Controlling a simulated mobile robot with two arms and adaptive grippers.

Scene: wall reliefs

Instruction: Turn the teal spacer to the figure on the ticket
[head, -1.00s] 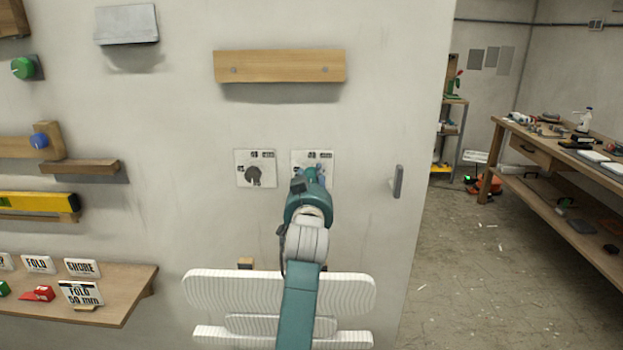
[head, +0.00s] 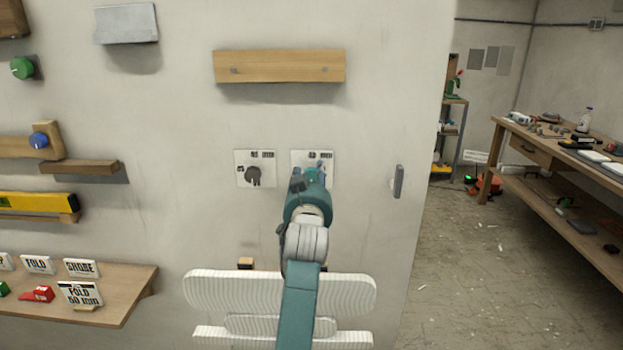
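The teal spacer (head: 312,173) is a small knob on the right one of two white plates on the wall. Only part of it shows past my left gripper (head: 311,178), which is right at the knob. My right gripper is not in view.
A dark knob (head: 253,175) sits on the left plate (head: 241,160), close beside. A grey switch (head: 398,181) is to the right. A wooden rail (head: 280,67) is above and a white ribbed panel (head: 215,291) below. Green and blue knobs are at far left.

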